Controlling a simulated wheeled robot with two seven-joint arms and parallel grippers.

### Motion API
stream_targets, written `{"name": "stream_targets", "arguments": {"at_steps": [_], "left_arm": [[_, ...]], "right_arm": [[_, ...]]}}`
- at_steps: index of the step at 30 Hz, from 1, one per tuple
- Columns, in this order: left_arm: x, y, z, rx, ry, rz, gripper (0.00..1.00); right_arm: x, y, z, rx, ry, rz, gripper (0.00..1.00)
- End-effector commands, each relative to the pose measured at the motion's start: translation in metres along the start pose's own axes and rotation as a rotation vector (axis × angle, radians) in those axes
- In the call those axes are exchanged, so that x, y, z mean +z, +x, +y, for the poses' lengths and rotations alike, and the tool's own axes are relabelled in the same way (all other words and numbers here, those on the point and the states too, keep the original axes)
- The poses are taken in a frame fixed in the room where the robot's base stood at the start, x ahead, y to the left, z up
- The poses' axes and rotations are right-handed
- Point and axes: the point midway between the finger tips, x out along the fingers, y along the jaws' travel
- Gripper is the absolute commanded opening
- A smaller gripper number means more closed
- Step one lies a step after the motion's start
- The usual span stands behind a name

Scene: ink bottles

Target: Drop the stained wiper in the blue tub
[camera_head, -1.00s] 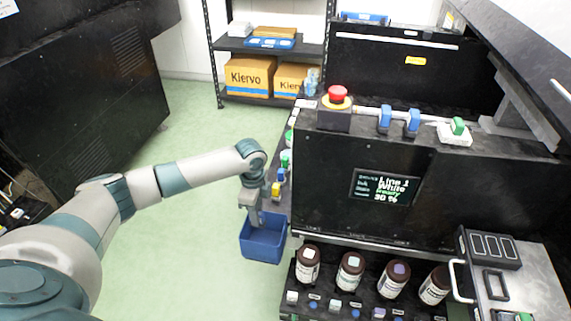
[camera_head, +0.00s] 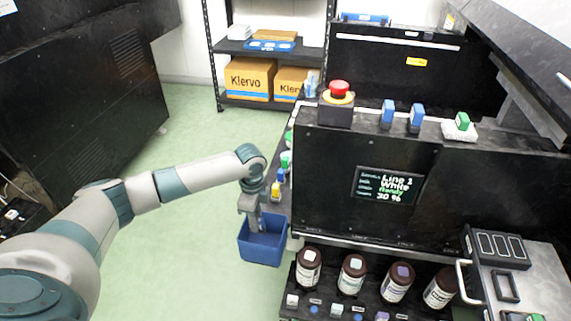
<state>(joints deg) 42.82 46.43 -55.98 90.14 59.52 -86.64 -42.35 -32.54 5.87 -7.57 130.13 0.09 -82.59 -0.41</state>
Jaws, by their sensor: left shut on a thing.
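The blue tub (camera_head: 262,250) stands on the green floor, left of the black machine. My left gripper (camera_head: 255,226) points down at the tub's opening, with its fingertips over or just inside the rim. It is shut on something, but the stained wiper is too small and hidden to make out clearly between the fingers. The inside of the tub is mostly hidden by the gripper and the tub's walls. My right gripper is not in view.
The black machine (camera_head: 330,190) with a red stop button (camera_head: 340,88) stands close to the tub's right. Several brown ink bottles (camera_head: 352,274) stand in a row at its front. Shelves with Klervo boxes (camera_head: 249,79) are behind. The floor left of the tub is clear.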

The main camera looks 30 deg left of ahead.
Motion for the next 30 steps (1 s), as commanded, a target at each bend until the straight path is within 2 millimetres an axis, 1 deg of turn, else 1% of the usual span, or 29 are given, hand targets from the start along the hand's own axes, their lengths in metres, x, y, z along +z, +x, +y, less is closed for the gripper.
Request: {"name": "stream_targets", "arguments": {"at_steps": [10, 11, 12, 13, 23, 26, 30], "left_arm": [[0.0, 0.0, 0.0, 0.0, 0.0, 0.0, 0.0], [0.0, 0.0, 0.0, 0.0, 0.0, 0.0, 0.25], [0.0, 0.0, 0.0, 0.0, 0.0, 0.0, 0.35], [0.0, 0.0, 0.0, 0.0, 0.0, 0.0, 0.4], [0.0, -0.001, 0.0, 0.0, 0.0, 0.0, 0.4], [0.0, -0.004, 0.0, -0.001, 0.0, 0.001, 0.4], [0.0, -0.015, -0.001, -0.002, 0.001, 0.001, 0.4]], "right_arm": [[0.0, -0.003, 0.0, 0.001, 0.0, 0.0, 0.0], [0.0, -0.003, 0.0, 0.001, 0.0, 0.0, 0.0], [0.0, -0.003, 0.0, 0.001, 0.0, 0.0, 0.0], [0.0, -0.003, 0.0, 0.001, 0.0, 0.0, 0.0], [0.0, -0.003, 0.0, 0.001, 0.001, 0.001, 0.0], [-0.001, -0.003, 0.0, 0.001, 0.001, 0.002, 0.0], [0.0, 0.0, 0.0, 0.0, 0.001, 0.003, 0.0]]}}
